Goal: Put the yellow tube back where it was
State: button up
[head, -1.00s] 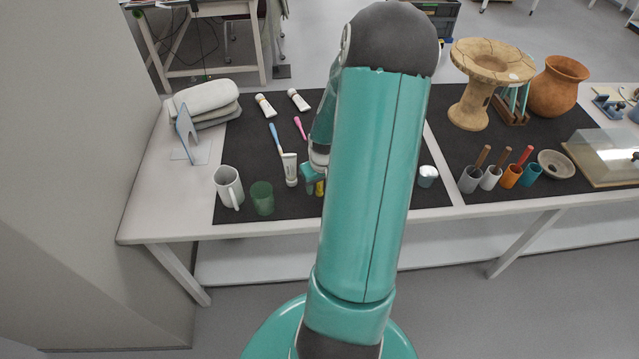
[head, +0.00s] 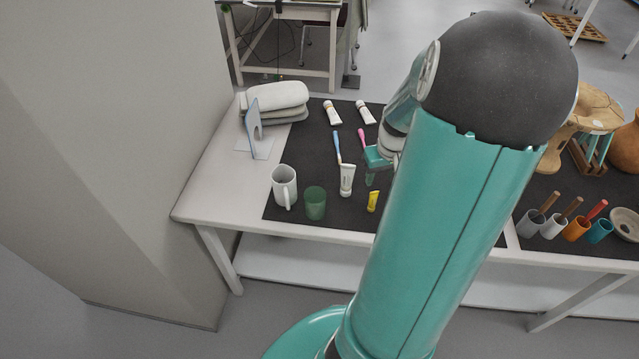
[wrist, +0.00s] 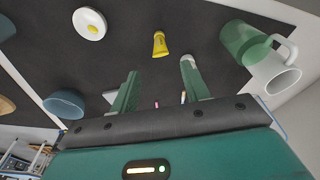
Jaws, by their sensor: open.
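The small yellow tube (head: 372,201) is on the dark mat near the table's front edge, right of the white tube (head: 347,180). The yellow tube (wrist: 160,44) also shows in the wrist view, ahead of and between the fingertips, with bare mat around it. My gripper (head: 374,167) is just behind and above the tube in the head view, apart from it. In the wrist view my gripper (wrist: 158,80) has its two fingers spread with nothing between them. My arm hides the mat's right part in the head view.
A green cup (head: 315,204) and a white mug (head: 285,187) stand left of the tubes. Blue (head: 337,147) and pink (head: 362,138) brushes and two white tubes (head: 332,113) (head: 366,112) lie behind. A blue bowl (wrist: 65,103) shows in the wrist view.

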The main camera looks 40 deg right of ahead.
jog(key=w+a+r+n+t+h, duration=0.1)
jog(key=w+a+r, duration=0.2)
jog(key=a+r, duration=0.45)
jog(key=w+a+r+n, duration=0.2)
jog(key=a+r, duration=0.3)
jog(key=a, duration=0.6)
jog(key=s+a+r+n+t+y, duration=0.1)
jog(key=s+a+r, duration=0.2)
jog(key=a, duration=0.5)
jog(key=s+a+r+n+t, duration=0.1)
jog(key=s+a+r+t, duration=0.1)
jog(key=a, duration=0.6)
notch_tip(320, 180, up, 2)
jog(key=shift+s+a+y, duration=0.3)
jog(key=shift+s+y, duration=0.1)
jog(key=shift+s, duration=0.15)
